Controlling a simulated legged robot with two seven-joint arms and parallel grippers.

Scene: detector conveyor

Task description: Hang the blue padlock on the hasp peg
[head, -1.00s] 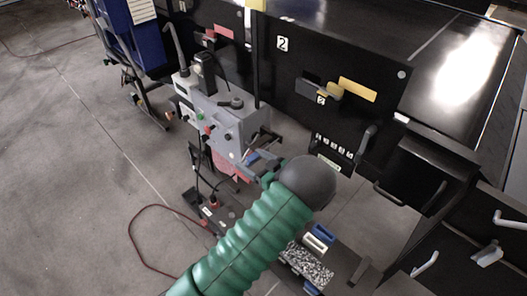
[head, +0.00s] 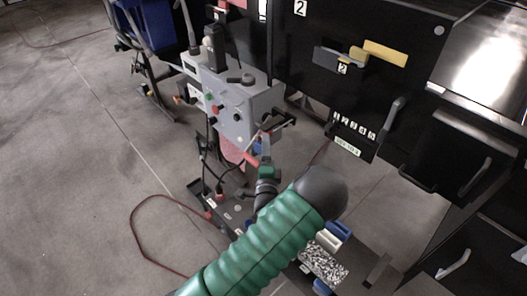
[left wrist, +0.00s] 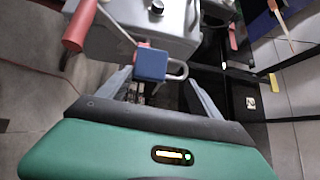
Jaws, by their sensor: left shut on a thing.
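The blue padlock (left wrist: 151,65) shows in the left wrist view, its pale shackle (left wrist: 179,70) pointing right. My left gripper (left wrist: 147,82) is shut on it, with a grey finger on either side. In the head view the left gripper (head: 264,158) is beside the lower right of a grey control box (head: 236,108); a small blue patch (head: 257,146) there is probably the padlock. The padlock is close to the box face in the wrist view. I cannot pick out the hasp peg with certainty. My right gripper is not in view.
A red cylindrical handle (left wrist: 80,27) is left of the padlock in the wrist view. A black bracket (head: 277,123) sticks out from the box's right side. The black conveyor housing (head: 370,90) stands to the right. Floor at left is mostly open, with a red cable.

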